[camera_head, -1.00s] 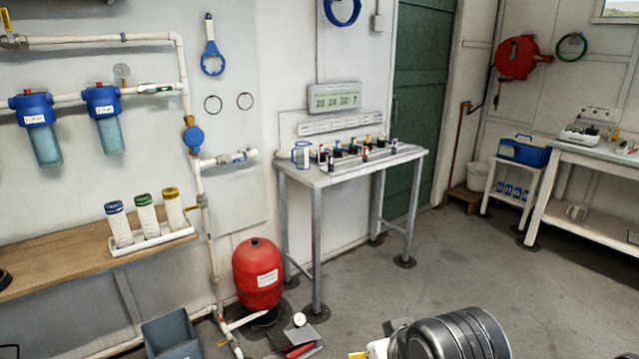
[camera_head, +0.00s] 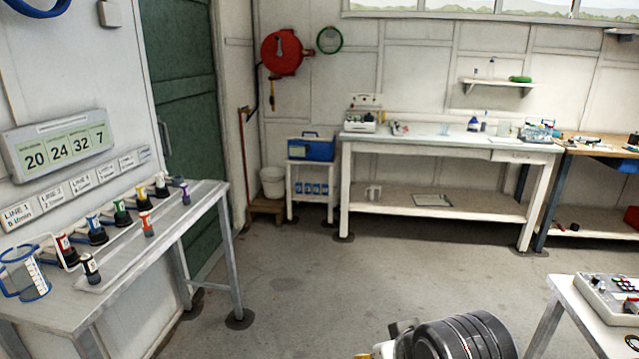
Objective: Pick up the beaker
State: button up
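A clear beaker-like jug (camera_head: 27,276) with a blue rim, blue base and a handle stands upright on the near left end of the grey metal table (camera_head: 135,262). Printed marks show on its side. It stands apart from my arm, whose dark ribbed link shows at the bottom centre. My gripper's fingers are not visible, so I cannot see whether they are open or hold anything.
Several small bottles with coloured labels (camera_head: 147,223) stand in a row beside the jug. A white bench (camera_head: 440,146) stands at the back and a white table (camera_head: 562,291) at the right front. The floor (camera_head: 320,270) between them is clear.

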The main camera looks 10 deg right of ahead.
aim_at(445, 128)
jog(key=i+l+z, duration=0.25)
jog(key=i+z, duration=0.15)
jog(key=i, duration=0.7)
jog(key=i+j+z, duration=0.1)
jog(key=i+z, duration=0.3)
jog(key=i, duration=0.7)
jog(key=i+l+z, duration=0.15)
jog(key=i+z, duration=0.3)
jog(key=i, duration=0.55)
jog(key=i+j+z, duration=0.2)
jog(key=i+z, duration=0.25)
jog(key=i, duration=0.55)
jog(key=i+l+u, duration=0.4)
jog(key=i+l, duration=0.25)
jog(key=i+l+u, duration=0.4)
jog(key=i+l, duration=0.15)
jog(key=l, duration=0.3)
jog(key=i+l+u, duration=0.2)
jog(key=l, duration=0.3)
